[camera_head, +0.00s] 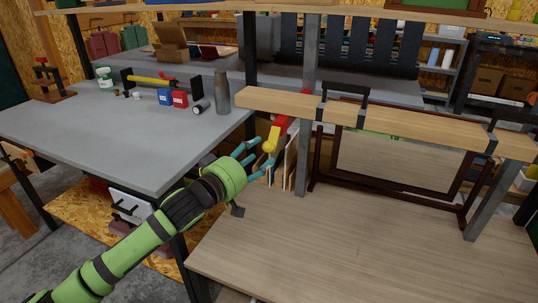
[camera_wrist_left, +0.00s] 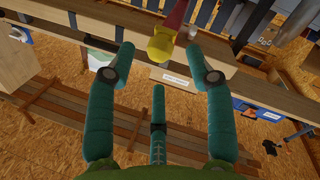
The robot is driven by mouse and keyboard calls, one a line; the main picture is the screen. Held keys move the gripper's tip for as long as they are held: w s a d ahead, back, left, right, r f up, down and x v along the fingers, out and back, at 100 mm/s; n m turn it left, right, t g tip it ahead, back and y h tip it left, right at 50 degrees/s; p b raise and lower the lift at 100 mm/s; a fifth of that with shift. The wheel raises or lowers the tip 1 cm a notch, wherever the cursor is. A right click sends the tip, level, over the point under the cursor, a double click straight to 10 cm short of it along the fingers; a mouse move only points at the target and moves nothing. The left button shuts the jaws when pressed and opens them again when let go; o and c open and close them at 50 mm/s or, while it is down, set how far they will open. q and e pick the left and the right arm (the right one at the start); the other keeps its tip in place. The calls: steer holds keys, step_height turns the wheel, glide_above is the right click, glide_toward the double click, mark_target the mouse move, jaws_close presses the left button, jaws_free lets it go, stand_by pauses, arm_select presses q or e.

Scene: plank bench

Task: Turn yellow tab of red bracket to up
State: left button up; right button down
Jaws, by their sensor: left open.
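The red bracket (camera_head: 281,127) is by the grey post below the front wooden beam. Its yellow tab (camera_head: 270,143) hangs at the lower end, pointing down and slightly left. My left gripper (camera_head: 256,160) is open, with its teal fingers close around the tab's end. In the left wrist view the yellow tab (camera_wrist_left: 160,46) is between and just beyond the spread fingers of the gripper (camera_wrist_left: 164,72), with part of the red bracket (camera_wrist_left: 175,15) above it. I cannot tell whether any finger touches the tab. My right gripper is not in view.
The wooden beam (camera_head: 400,122) runs above the plank bench (camera_head: 370,245), held by the grey post (camera_head: 305,160). A dark-framed panel (camera_head: 390,160) stands behind. A grey table (camera_head: 100,140) with a bottle (camera_head: 222,92) is at left. The bench top in front is clear.

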mark_target(265, 149)
arm_select(q)
steer(key=shift+x, duration=2.8)
steer(key=shift+c, duration=0.4)
jaws_close()
